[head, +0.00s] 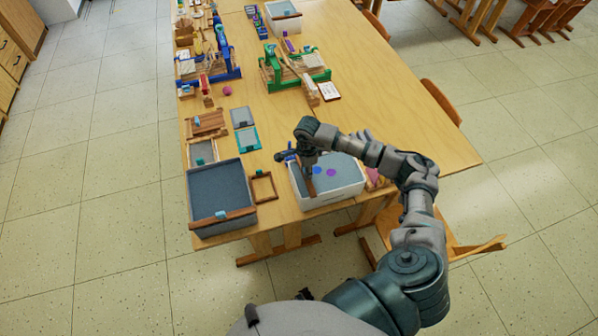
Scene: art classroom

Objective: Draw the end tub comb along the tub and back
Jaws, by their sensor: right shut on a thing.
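A white tub (332,198) with grey-blue liquid stands near the table's front edge. My right gripper (308,171) reaches over the left part of this tub, pointing down. It is shut on a brown wooden comb (310,187), which lies across the tub's left part, running front to back. The comb's teeth are too small to make out, and the gripper hides its far part. My left gripper is not in view.
A larger grey tub (218,181) stands to the left, with another wooden bar (222,218) with a teal grip across its front rim. A small wooden frame (263,187) lies between the tubs. Blue and green looms stand farther back. The table's right side (400,110) is clear.

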